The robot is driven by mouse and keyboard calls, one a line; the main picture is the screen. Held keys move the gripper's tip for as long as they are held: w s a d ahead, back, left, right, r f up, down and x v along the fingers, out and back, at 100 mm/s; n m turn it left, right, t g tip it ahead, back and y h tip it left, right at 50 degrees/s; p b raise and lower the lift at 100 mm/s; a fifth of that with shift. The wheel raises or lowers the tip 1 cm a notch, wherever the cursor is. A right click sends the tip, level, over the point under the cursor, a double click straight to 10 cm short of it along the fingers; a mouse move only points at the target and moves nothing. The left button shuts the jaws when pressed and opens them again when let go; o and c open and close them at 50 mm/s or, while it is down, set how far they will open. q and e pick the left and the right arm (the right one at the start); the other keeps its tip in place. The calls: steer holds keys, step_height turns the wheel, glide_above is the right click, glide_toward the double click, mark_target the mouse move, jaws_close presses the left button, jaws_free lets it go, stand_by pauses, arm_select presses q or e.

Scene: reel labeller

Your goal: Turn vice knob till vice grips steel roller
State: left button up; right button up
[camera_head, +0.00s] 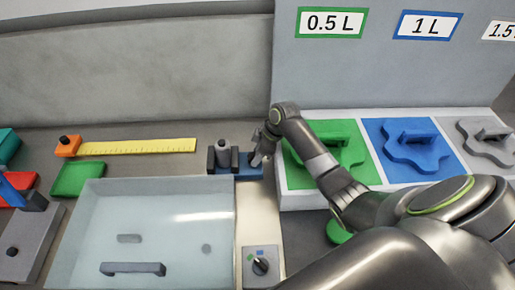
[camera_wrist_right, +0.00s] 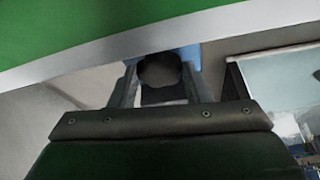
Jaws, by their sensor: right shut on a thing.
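The small vice (camera_head: 247,172) has a blue body and dark upright jaws, and stands behind the clear-lidded box. The grey steel roller (camera_head: 222,153) stands upright between the jaws; I cannot tell whether both touch it. My right gripper (camera_head: 259,156) is at the vice's right end, shut on the knob. In the right wrist view the dark round vice knob (camera_wrist_right: 160,70) sits between the two fingers (camera_wrist_right: 160,88), with a bit of the blue vice behind it. In the head view the gripper hides the knob. My left gripper is not in view.
Right of the vice is a white-edged platform with green (camera_head: 299,172), blue (camera_head: 408,148) and grey shaped pieces. In front is a clear-lidded box (camera_head: 150,235) and a panel with a dial (camera_head: 261,266). A yellow ruler (camera_head: 150,147) and coloured blocks lie left.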

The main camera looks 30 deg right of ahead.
steer(key=m+p, duration=0.1)
steer(key=m+t+p, duration=0.1)
steer(key=m+p, duration=0.1)
steer(key=shift+a+r+h, duration=0.1)
steer(key=shift+r+h, duration=0.2)
steer(key=shift+h, duration=0.1)
steer(key=shift+f+m+h+p, duration=0.2)
steer(key=shift+m+h+p, duration=0.2)
steer(key=shift+m+p, duration=0.75)
steer(key=shift+t, duration=0.3)
steer(key=o, duration=1)
steer(key=shift+s, duration=0.1)
steer(key=shift+b+v, duration=1.15)
steer(key=shift+v, duration=7.5)
